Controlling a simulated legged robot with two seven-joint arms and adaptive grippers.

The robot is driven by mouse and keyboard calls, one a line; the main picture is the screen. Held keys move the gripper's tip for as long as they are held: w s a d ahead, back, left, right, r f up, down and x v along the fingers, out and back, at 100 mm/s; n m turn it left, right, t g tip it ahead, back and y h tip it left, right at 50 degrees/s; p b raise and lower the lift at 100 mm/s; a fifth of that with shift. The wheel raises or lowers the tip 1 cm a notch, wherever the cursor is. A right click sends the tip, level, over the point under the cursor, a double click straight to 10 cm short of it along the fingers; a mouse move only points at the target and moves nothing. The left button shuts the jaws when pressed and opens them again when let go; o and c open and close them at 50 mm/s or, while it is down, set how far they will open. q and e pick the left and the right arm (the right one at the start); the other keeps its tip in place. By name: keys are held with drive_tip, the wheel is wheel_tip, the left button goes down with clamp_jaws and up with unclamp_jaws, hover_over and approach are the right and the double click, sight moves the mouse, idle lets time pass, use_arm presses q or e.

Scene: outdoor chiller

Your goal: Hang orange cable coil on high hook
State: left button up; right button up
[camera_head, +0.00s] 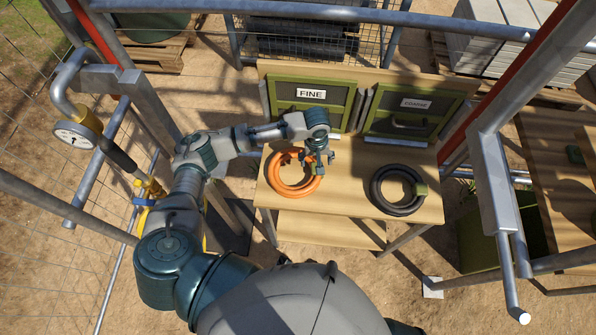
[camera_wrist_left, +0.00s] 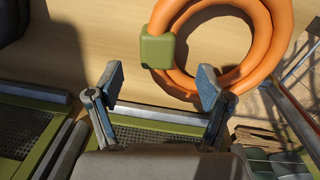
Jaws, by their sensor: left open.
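The orange cable coil (camera_head: 272,178) lies flat on the left part of a wooden table. It also shows in the left wrist view (camera_wrist_left: 182,72), with a green block (camera_wrist_left: 157,47) around its tube. My left gripper (camera_head: 318,166) is at the coil's right side, near that block. In the wrist view my left gripper (camera_wrist_left: 161,84) has its fingers spread, with nothing between them and the coil ahead of the tips. A bent grey pipe (camera_head: 65,75) on a bracket is at the upper left; I cannot tell whether it is the high hook. My right gripper is out of view.
A black coil (camera_head: 376,196) lies on the right of the table (camera_head: 335,190). Green-framed panels labelled FINE (camera_head: 311,93) and another label stand behind it. A gauge (camera_head: 75,135) and mesh fence are at left. A grey post with pipes (camera_head: 497,185) stands at right.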

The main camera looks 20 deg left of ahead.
use_arm(q)
drive_tip(key=shift+d+f, duration=0.15)
drive_tip(key=shift+f, duration=0.5)
wheel_tip(320, 180, down, 5)
drive_tip(key=shift+w+r, duration=0.1)
drive_tip(key=shift+r, duration=0.05)
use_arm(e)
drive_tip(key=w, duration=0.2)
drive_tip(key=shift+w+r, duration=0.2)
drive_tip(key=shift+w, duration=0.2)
